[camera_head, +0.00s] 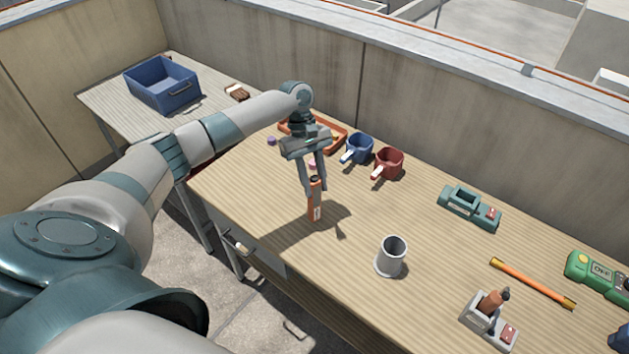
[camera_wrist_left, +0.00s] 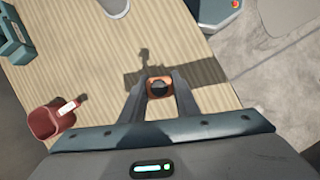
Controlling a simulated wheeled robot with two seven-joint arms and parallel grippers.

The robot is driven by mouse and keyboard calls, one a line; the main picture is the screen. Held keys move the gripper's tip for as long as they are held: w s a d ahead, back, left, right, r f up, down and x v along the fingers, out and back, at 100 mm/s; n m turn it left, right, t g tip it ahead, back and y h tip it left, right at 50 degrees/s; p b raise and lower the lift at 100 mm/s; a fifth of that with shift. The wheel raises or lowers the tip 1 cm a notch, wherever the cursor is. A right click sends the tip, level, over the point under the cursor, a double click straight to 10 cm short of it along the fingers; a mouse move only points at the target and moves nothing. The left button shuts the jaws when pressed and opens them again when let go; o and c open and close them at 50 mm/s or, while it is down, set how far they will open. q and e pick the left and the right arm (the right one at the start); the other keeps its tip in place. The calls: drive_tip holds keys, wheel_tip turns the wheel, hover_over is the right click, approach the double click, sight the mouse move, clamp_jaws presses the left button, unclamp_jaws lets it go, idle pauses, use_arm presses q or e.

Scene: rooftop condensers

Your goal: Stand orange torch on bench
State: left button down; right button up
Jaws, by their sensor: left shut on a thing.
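The orange torch (camera_head: 316,208) has a dark top and a pale label and is upright over the wooden bench (camera_head: 270,210), near its front edge. My left gripper (camera_head: 315,188) points down and is shut on the torch's upper part. In the left wrist view the torch (camera_wrist_left: 159,88) shows end-on between the two fingers of the left gripper (camera_wrist_left: 160,98). I cannot tell whether the torch's lower end touches the bench. My right gripper is not in view.
A grey cup (camera_head: 391,258) stands right of the torch. Blue (camera_head: 358,148) and red (camera_head: 389,162) mugs and an orange tray (camera_head: 338,138) lie behind. Farther right are a teal holder (camera_head: 468,208), an orange rod (camera_head: 530,283) and a grey holder (camera_head: 480,325). Bench around the torch is clear.

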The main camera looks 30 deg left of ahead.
use_arm(q)
drive_tip(key=shift+f, duration=0.25)
drive_tip(key=c, duration=1.4)
unclamp_jaws()
drive_tip(key=shift+o, duration=0.2)
drive_tip(key=shift+w+a+r, duration=0.15)
drive_tip(key=shift+r, duration=0.3)
drive_tip(key=b+v, duration=0.3)
drive_tip(key=v, duration=0.8)
